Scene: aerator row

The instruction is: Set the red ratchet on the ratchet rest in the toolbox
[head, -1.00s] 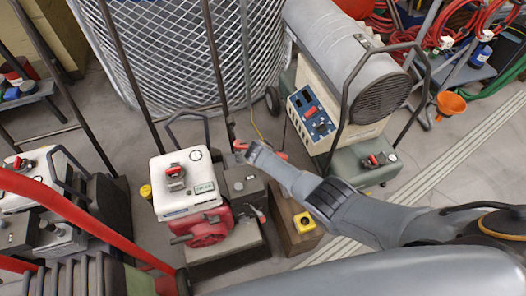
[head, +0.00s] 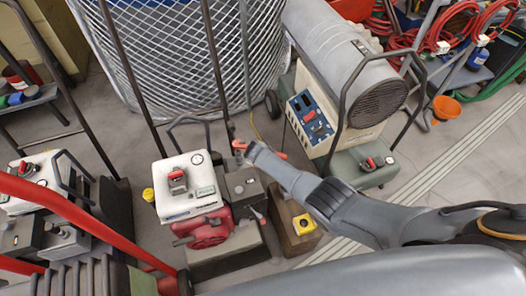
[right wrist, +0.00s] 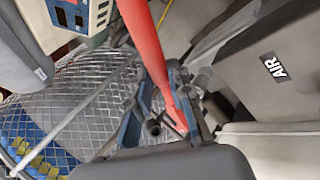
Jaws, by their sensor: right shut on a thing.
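My right gripper (head: 250,150) is at the end of the grey arm that comes in from the right in the head view. It is shut on the red ratchet, whose red ends show on both sides of the gripper, one of them to the left (head: 238,145). In the right wrist view the red handle (right wrist: 143,35) runs from the top edge down between the fingers (right wrist: 162,108); its lower end is partly hidden. I cannot make out the toolbox or the ratchet rest in these views. My left gripper is not in view.
A white-and-red engine unit (head: 187,197) stands below left of the gripper. A brown box with a yellow-topped item (head: 304,223) stands below right. A large heater (head: 360,80) is at the right, and a wire mesh cylinder (head: 190,50) is behind. Bare floor (head: 420,185) lies right.

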